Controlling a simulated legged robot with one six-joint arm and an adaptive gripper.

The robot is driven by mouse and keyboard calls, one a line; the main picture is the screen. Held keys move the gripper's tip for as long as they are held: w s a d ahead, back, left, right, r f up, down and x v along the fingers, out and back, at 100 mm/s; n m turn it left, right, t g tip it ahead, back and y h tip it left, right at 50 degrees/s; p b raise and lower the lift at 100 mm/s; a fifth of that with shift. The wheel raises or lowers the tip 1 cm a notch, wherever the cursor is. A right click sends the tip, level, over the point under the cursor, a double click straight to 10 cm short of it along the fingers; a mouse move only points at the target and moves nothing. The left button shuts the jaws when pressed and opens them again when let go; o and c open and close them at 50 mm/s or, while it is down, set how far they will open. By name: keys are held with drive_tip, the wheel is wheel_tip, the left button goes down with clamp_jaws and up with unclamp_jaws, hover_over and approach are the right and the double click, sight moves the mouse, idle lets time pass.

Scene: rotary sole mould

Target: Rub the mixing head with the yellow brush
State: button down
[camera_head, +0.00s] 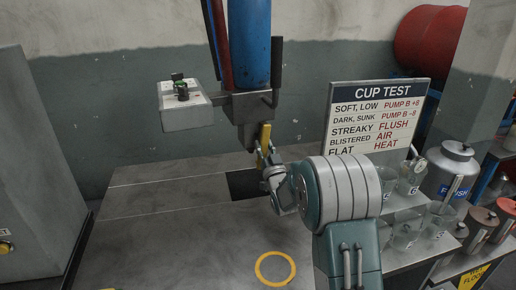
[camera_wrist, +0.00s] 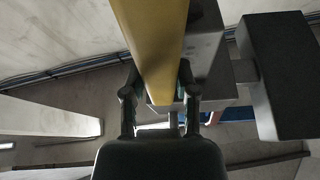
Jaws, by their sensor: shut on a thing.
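The mixing head (camera_head: 247,108) is a grey metal block hanging under a blue cylinder, tapering at its lower end. The yellow brush (camera_head: 265,138) stands roughly upright against or just in front of the head's lower right side; I cannot tell if they touch. My gripper (camera_head: 266,172) is shut on the brush near its lower part. In the wrist view, the yellow brush (camera_wrist: 155,45) runs up from between my two fingers (camera_wrist: 160,95), and the grey head (camera_wrist: 205,60) is partly hidden behind it. The bristles cannot be made out.
A grey table (camera_head: 190,235) with a dark rectangular opening (camera_head: 242,184) and a yellow ring (camera_head: 275,268) lies below. A white box (camera_head: 186,110) with a green-black knob juts out left of the head. A cup test sign (camera_head: 376,115), clear cups (camera_head: 405,236) and a flush canister (camera_head: 450,172) stand right.

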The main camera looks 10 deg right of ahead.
drive_tip(key=shift+w+d, duration=0.1)
drive_tip(key=shift+d, duration=0.4)
drive_tip(key=shift+s, duration=0.3)
drive_tip(key=shift+s+d, duration=0.2)
drive_tip(key=shift+s, duration=1.15)
drive_tip(key=shift+s+d, duration=0.15)
drive_tip(key=shift+s, duration=1.15)
drive_tip(key=s, duration=0.3)
drive_tip(key=shift+d, duration=0.15)
